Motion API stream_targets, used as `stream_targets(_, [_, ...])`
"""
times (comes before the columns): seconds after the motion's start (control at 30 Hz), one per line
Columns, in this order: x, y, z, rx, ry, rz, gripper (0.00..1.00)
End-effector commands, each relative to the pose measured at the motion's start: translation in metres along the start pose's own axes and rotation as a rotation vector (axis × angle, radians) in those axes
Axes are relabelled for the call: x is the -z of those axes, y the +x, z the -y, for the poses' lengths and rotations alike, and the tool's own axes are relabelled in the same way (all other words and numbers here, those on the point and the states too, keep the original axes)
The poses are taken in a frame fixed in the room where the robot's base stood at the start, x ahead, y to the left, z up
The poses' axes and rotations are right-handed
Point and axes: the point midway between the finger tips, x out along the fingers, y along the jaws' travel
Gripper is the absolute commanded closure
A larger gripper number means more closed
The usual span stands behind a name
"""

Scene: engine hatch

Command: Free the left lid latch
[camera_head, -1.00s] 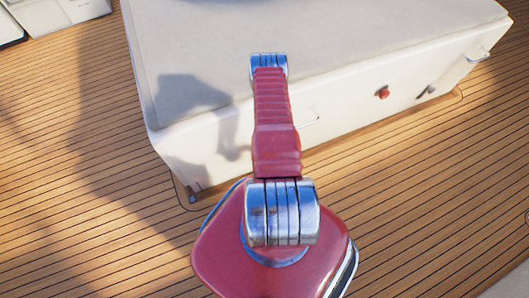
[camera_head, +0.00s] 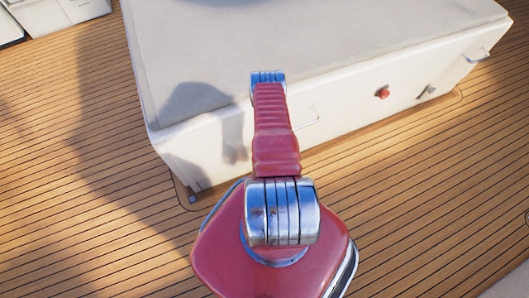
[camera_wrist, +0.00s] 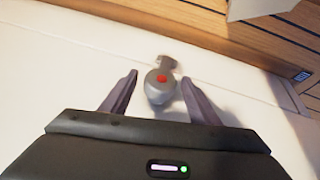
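The white hatch box (camera_head: 345,112) with its pale lid (camera_head: 330,35) stands in front of me in the head view. In the wrist view a grey latch with a red button (camera_wrist: 160,85) sits on the white surface. My gripper (camera_wrist: 159,77) is open, with one dark finger on each side of the latch. Gaps show between latch and fingers, and I see no contact. In the head view my gripper and this latch are hidden behind my arm.
The box front carries a red knob (camera_head: 383,93), a small dark lever (camera_head: 427,91) and a metal handle (camera_head: 478,57) near the right corner. A thin wire-like loop (camera_head: 309,122) shows beside my arm. Open plank deck (camera_head: 80,180) surrounds the box.

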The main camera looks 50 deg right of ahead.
Motion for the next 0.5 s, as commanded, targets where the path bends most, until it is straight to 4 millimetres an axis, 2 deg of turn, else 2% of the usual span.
stream_targets(0.07, [0.0001, -0.0001, -0.0001, 0.0, 0.0, 0.0, 0.5])
stream_targets(0.5, [0.0, -0.0002, -0.0001, 0.0, 0.0, 0.0, 0.81])
